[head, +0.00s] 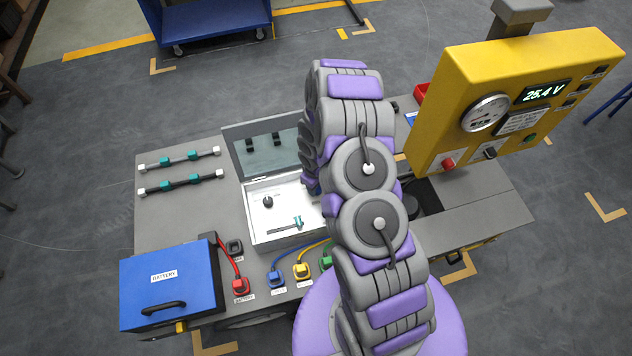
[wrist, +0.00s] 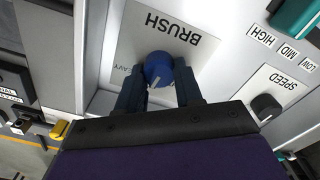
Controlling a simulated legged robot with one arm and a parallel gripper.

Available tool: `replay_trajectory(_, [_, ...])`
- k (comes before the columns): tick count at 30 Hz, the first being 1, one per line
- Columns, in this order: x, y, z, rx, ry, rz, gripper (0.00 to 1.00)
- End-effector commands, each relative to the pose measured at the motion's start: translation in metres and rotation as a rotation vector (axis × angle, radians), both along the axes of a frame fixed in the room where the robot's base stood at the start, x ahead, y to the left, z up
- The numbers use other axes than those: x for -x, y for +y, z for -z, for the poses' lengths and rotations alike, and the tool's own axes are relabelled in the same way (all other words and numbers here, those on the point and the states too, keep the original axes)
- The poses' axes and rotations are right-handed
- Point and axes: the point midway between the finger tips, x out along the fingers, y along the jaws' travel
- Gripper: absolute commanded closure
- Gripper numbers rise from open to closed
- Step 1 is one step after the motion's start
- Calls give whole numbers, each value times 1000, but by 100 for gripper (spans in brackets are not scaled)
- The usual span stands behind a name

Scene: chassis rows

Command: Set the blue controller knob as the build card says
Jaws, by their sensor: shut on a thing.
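The blue controller knob (wrist: 158,66) sits on a light plate marked BRUSH in the wrist view. A white pointer line shows on the knob's side nearest my gripper, tilted slightly left in the picture. A partly covered label ending in "EAVY" (wrist: 126,69) lies left of the knob; any other setting labels are hidden. My gripper (wrist: 161,84) has its two dark fingers on either side of the knob and is shut on it. In the head view my arm hides the knob and gripper. I cannot make out a build card.
A black SPEED knob (wrist: 265,107) and a teal lever (wrist: 295,16) by HIGH, MID, LOW labels are close on the right. The open controller box (head: 262,231), blue battery box (head: 165,290) and yellow meter panel (head: 433,135) surround my arm.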

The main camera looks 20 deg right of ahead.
Motion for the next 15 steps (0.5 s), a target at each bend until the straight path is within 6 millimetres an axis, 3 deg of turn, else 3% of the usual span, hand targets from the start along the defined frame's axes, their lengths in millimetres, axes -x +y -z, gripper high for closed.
replay_trajectory(15, [-1, 1, -1, 0, -4, -491, 95])
